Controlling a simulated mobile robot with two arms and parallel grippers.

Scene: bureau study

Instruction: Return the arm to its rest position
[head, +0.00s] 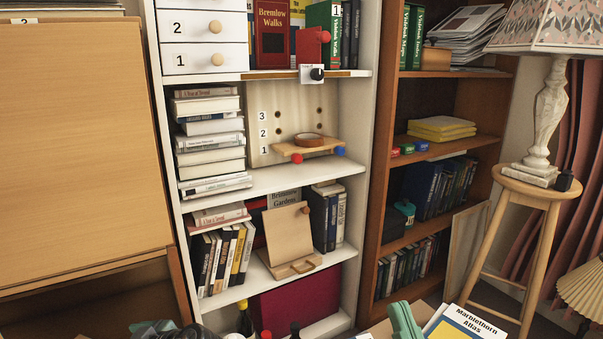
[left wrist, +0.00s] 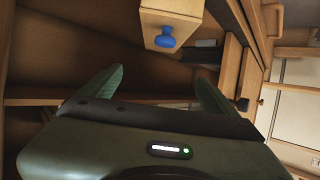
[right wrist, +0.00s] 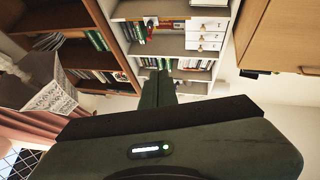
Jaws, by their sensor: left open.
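My right gripper (head: 402,310) shows at the bottom of the head view, just left of the Marblethorn atlas. In the right wrist view its two green fingers (right wrist: 158,76) lie close together, with nothing visible between them. That view looks across the room to the shelves. My left gripper (left wrist: 158,78) is open in the left wrist view, its fingers spread wide and empty. A small wooden drawer with a blue knob (left wrist: 166,38) is beyond its fingertips, apart from them. I cannot make out the left gripper clearly in the head view.
A white bookcase (head: 365,180) and a brown bookcase (head: 480,142) stand ahead. A wooden bureau panel (head: 80,150) fills the left. A stool (head: 535,190) with a lamp (head: 548,110) stands at the right. The Marblethorn atlas (head: 465,325) lies close to my right gripper.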

